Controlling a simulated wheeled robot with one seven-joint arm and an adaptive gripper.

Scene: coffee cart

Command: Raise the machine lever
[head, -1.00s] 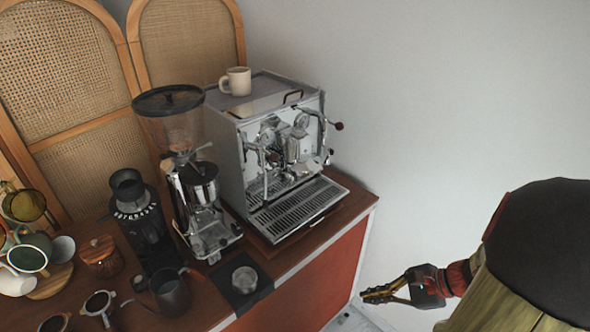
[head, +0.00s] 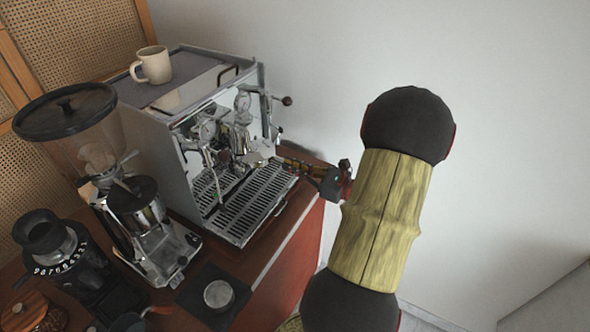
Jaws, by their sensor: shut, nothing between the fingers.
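The espresso machine (head: 160,140) is a silver box on the wooden counter, with its front facing right. Its lever (head: 287,101) shows as a dark round knob on a short rod at the upper right of the front. A curved metal pipe and the chrome group head (head: 238,138) are beside it. My gripper (head: 282,162) is shut and empty. In the picture it lies below the lever knob, near the right end of the drip tray. I cannot tell whether it touches the machine.
A beige mug (head: 152,66) stands on top of the machine. A tall grinder (head: 135,205) and a smaller black grinder (head: 65,255) stand at the left. A tamping mat with a round metal piece (head: 219,294) lies in front. Free room is right, by the bare wall.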

